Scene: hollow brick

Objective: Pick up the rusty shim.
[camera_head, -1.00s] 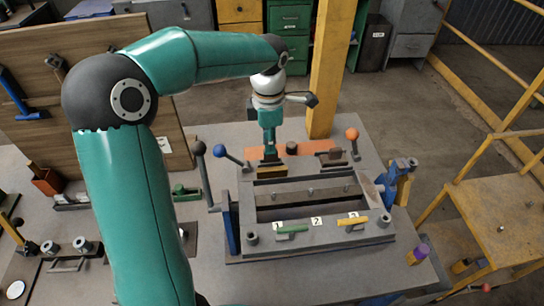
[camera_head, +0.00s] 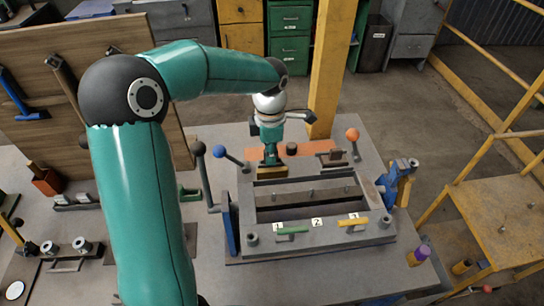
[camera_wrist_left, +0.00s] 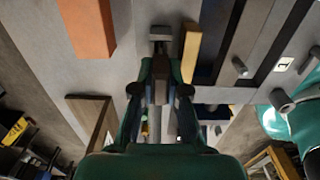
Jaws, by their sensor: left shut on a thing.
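My left gripper (camera_head: 270,158) points down at the back left corner of the grey mould frame (camera_head: 310,240). In the left wrist view my left gripper (camera_wrist_left: 161,72) has its fingers close together, shut on a thin dark-grey piece (camera_wrist_left: 160,36) that I take for the rusty shim. Its rust colour is not clear, and the fingers hide much of it. A yellow block (camera_head: 272,173) lies right beside the fingertips, and it also shows in the left wrist view (camera_wrist_left: 190,52). My right gripper is not in view.
An orange bar (camera_head: 322,148) lies behind the frame, with a dark round knob (camera_head: 291,149) near it. Ball-ended levers, blue (camera_head: 219,152) and orange (camera_head: 352,134), rise beside the frame. A yellow post (camera_head: 330,70) stands behind the table.

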